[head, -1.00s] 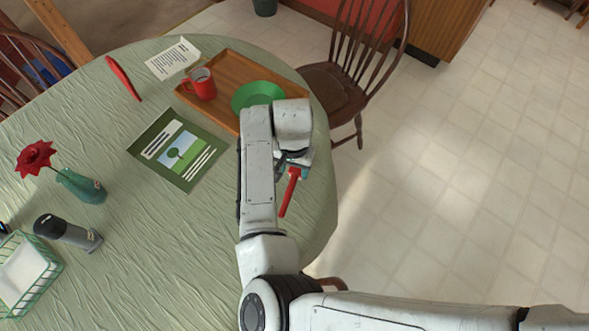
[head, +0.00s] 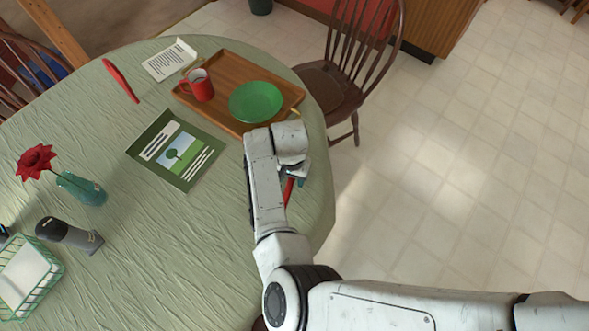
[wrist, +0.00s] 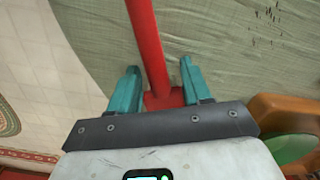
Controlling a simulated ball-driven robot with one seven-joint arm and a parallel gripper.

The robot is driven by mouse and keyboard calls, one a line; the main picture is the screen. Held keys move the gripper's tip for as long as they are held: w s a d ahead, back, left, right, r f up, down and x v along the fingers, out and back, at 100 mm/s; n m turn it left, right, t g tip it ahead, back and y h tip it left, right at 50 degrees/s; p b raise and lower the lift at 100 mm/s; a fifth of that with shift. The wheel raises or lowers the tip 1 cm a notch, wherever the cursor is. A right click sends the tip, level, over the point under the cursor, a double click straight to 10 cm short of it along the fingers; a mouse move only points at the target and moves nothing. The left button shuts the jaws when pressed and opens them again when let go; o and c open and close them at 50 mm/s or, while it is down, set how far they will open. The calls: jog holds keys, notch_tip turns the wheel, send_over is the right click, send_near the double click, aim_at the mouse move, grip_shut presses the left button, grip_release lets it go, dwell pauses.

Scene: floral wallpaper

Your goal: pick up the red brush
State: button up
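The red brush lies on the green tablecloth near the table's right edge. In the head view only part of its red handle (head: 289,190) shows below my arm. In the wrist view its long handle (wrist: 148,40) runs down between the two teal fingers of my gripper (wrist: 156,70). Its wider end (wrist: 163,99) is partly hidden by the gripper body. The fingers are apart, one on each side of the handle, with gaps between. In the head view my gripper (head: 299,181) is mostly hidden behind my wrist.
A wooden tray (head: 226,68) with a red mug (head: 203,88) and green plate (head: 256,102) lies just beyond my gripper. A green picture booklet (head: 150,134) lies to the left. The table's edge and a brown chair (head: 330,85) are close on the right.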

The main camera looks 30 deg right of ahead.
jog(key=c, duration=0.7)
jog(key=shift+r, duration=0.1)
jog(key=shift+r+b, duration=0.35)
jog(key=shift+r, duration=0.2)
jog(key=s+r, duration=0.1)
jog(key=r, duration=0.1)
jog(key=s+r, duration=0.2)
jog(key=r, duration=0.1)
jog(key=s+d+r, duration=0.1)
jog(key=s+r, duration=0.1)
jog(key=r, duration=0.1)
jog(key=s+d+r+b, duration=0.1)
jog(key=s+r, duration=0.2)
jog(key=s, duration=0.5)
jog(key=shift+s+d+r, duration=0.35)
grip_shut()
